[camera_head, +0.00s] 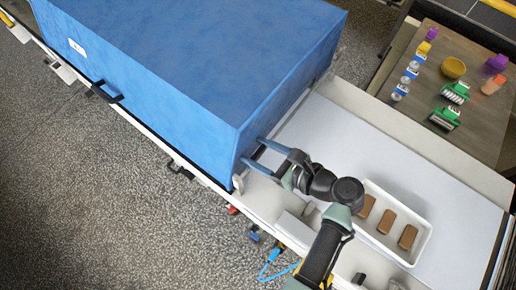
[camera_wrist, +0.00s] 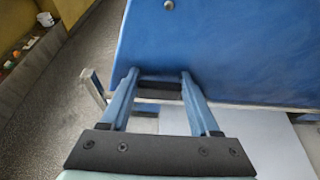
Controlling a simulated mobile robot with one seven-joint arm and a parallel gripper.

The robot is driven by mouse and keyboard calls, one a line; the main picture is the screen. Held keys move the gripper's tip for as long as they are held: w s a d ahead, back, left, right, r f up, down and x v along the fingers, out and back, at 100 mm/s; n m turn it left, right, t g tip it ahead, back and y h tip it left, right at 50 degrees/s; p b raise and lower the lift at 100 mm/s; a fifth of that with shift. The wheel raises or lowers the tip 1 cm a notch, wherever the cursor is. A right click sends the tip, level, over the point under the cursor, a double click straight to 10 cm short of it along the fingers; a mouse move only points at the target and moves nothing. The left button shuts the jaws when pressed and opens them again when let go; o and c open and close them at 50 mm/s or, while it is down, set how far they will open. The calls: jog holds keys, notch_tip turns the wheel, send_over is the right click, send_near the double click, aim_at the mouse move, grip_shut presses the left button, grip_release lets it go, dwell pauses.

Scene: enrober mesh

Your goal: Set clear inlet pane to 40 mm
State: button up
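The enrober shows as a large blue housing (camera_head: 200,60), and its blue end face (camera_wrist: 225,50) fills much of the wrist view. The clear inlet pane cannot be made out in either view. My gripper (camera_head: 258,154) is at the housing's near right end, just above the pale belt. Its two blue fingers are spread apart, tips pointing at the housing's lower edge. In the wrist view a dark bar (camera_wrist: 160,90) shows between the fingertips of my gripper (camera_wrist: 160,78). Whether the fingers touch the bar cannot be told.
A white tray (camera_head: 427,238) with three brown bars (camera_head: 387,221) lies on the pale belt (camera_head: 345,145), beside my arm. A side table (camera_head: 475,130) at upper right carries a yellow bowl (camera_head: 453,67) and several small items. Grey floor (camera_head: 90,190) is open at left.

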grip_shut()
jog(key=shift+r, duration=0.1)
jog(key=r+p, duration=0.1)
jog(key=p, duration=0.1)
jog(key=shift+r+p, duration=0.3)
jog(key=shift+p, duration=0.1)
jog(key=shift+w+f, duration=0.1)
jog(key=shift+o, duration=2.3)
grip_release()
